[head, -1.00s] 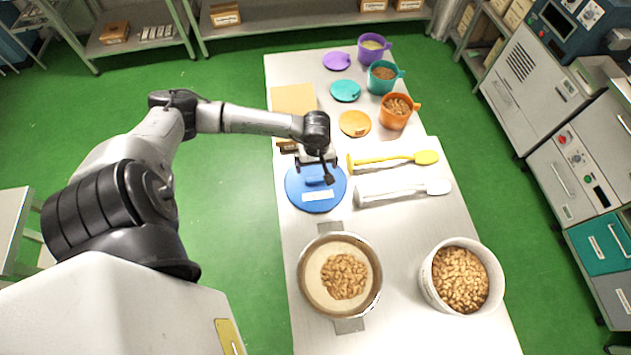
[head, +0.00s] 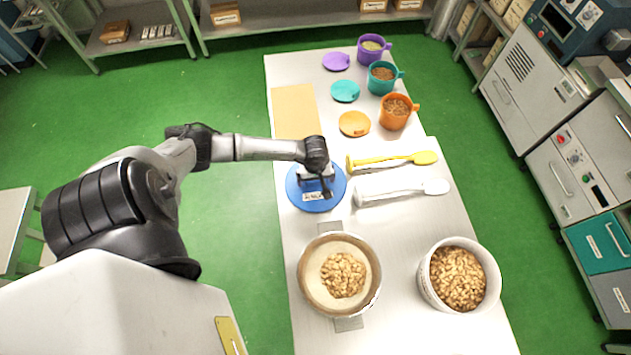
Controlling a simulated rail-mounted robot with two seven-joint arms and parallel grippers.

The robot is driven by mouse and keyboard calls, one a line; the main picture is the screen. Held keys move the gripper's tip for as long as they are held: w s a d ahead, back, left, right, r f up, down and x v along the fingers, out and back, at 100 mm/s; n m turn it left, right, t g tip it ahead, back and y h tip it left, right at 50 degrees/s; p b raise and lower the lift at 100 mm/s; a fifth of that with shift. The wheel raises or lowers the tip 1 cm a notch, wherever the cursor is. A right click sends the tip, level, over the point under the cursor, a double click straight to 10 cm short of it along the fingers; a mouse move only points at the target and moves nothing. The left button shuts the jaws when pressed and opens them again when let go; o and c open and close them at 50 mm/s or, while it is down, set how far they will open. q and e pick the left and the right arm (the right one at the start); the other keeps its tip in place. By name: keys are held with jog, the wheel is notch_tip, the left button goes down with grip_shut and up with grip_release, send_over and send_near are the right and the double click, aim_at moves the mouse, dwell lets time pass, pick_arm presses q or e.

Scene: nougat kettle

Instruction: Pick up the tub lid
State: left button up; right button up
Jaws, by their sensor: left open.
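The white tub (head: 428,291) stands uncovered at the front right, full of nuts. My right gripper is not in view.
A steel bowl (head: 304,290) with nuts stands in front of the lid. A yellow spatula (head: 390,161) and a white one (head: 400,191) lie right of it. Orange (head: 391,121), teal and purple cups stand farther back. A tan board (head: 294,108) lies behind the lid.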

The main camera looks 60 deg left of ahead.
pick_arm(q)
jog(key=shift+c, duration=0.5)
jog(key=c, duration=0.9)
